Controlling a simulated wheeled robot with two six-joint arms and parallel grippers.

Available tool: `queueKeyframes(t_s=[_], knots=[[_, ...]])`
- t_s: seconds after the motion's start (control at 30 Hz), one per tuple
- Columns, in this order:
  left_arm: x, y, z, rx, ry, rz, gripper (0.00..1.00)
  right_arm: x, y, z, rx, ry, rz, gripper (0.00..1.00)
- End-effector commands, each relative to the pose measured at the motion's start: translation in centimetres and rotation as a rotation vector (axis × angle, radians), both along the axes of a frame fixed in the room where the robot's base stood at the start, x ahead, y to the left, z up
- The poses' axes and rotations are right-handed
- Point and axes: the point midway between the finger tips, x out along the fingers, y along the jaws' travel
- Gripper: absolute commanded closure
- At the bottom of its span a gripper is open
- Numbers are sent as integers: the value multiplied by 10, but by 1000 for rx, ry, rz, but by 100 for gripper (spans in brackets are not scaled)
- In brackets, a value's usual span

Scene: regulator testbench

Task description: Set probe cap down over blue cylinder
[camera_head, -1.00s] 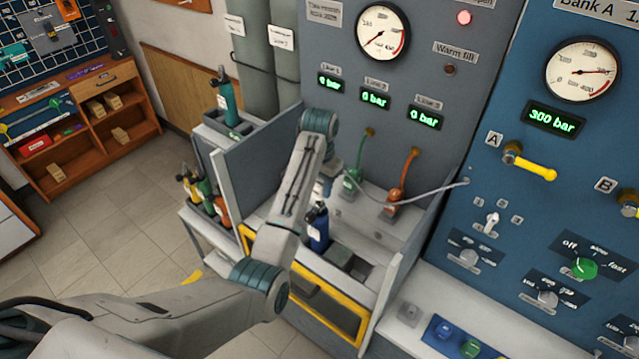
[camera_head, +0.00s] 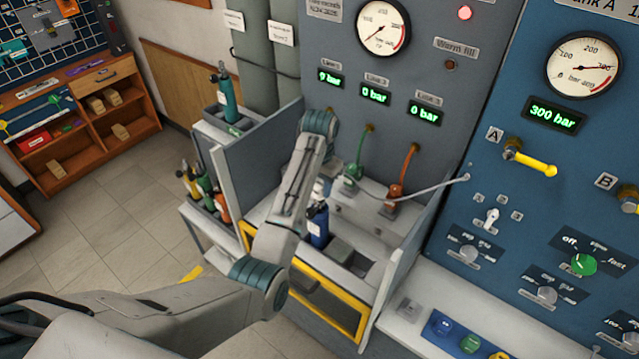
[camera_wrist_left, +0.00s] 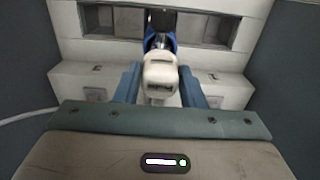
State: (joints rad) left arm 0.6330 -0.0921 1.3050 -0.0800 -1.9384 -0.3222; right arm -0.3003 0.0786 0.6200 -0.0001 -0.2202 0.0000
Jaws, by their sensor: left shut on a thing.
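The blue cylinder (camera_head: 318,226) stands upright in the front tray of the bench bay, beside an empty slot. In the left wrist view the blue cylinder (camera_wrist_left: 152,40) is partly hidden behind the white probe cap (camera_wrist_left: 160,72). My left gripper (camera_wrist_left: 160,86) is shut on the probe cap, one blue-grey finger on each side. In the head view the wrist and fingers are mostly hidden behind my own arm, close to the cylinder's top. I cannot tell whether cap and cylinder touch. My right gripper is in neither view.
Grey side panels (camera_head: 404,290) flank the bay. A green hose (camera_head: 352,172) and an orange hose (camera_head: 404,175) hang at its back, and a thin grey cable (camera_head: 432,190) runs to the blue panel. Several cylinders (camera_head: 205,190) stand in a rack at left.

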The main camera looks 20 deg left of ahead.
Motion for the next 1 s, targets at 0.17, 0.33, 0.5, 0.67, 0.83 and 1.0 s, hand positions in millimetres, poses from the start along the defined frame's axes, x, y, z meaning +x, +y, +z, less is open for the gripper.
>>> queueKeyframes(t_s=[0.17,0.33,0.5,0.67,0.83,1.0], knots=[[0,0,-3,0,0,0,88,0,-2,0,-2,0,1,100],[0,0,-6,0,1,0,88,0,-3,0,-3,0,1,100],[0,0,-9,0,1,0,88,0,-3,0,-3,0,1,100],[0,0,-11,0,1,0,88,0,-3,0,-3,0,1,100],[0,0,-14,0,0,0,88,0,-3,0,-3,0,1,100],[0,0,-13,0,0,0,38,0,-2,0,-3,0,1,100]])
